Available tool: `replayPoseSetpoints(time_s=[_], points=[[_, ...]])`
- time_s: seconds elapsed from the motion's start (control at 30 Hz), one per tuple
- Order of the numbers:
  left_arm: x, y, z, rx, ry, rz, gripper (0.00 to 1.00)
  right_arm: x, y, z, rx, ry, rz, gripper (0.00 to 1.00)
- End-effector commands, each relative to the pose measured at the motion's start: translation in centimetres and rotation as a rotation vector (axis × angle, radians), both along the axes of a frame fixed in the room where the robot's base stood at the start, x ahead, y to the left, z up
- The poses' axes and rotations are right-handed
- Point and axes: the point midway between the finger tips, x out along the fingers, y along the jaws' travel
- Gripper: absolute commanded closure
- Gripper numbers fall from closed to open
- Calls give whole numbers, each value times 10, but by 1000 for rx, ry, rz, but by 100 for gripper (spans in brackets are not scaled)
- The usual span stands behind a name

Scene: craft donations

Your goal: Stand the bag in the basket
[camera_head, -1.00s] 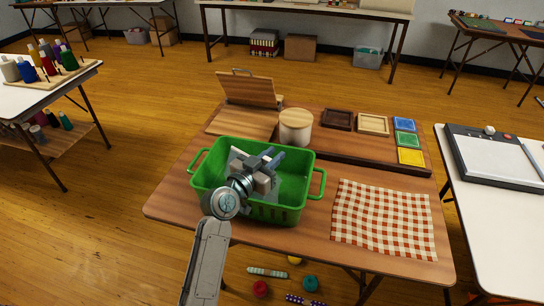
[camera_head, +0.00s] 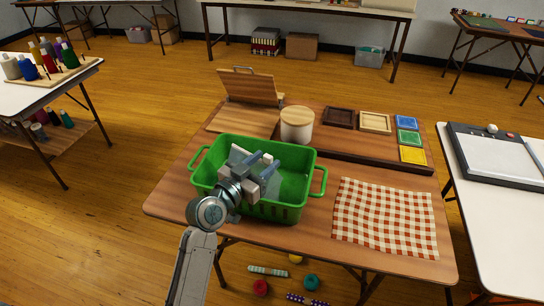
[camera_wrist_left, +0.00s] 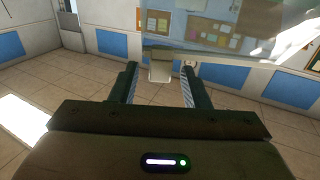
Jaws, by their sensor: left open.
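The green basket (camera_head: 290,214) stands on the wooden table. A see-through bag (camera_head: 270,187) seems to be inside it, pale and hard to make out behind my gripper. My left gripper (camera_head: 264,160) is over the basket with its fingers apart. A small white piece (camera_head: 268,158) shows near the fingertips. In the left wrist view a whitish block (camera_wrist_left: 160,67) shows beyond and between the open fingers (camera_wrist_left: 160,85), with a clear sheet (camera_wrist_left: 235,50) above. Whether these belong to the bag, and how upright it is, I cannot tell. My right gripper is not in view.
A round lidded canister (camera_head: 297,125) and an open wooden box (camera_head: 250,90) stand behind the basket. A checked cloth (camera_head: 385,220) lies to its right. A tray with coloured squares (camera_head: 408,138) is at the back right. Several small items lie under the table.

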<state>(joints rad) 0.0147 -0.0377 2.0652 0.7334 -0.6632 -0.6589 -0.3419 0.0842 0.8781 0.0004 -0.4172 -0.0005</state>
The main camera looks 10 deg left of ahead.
Motion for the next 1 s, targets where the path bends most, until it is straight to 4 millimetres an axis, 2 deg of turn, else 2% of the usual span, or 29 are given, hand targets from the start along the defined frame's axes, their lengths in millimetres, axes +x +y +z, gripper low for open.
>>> replayPoseSetpoints(time_s=[0.03,0.2,0.4,1.0], points=[[-12,6,-3,5,1,0,58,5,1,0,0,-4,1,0],[-44,20,-3,4,1,-2,58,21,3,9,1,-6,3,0],[-65,30,-1,2,0,-1,58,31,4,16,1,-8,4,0],[-70,31,-1,1,3,-1,58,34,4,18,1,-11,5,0]])
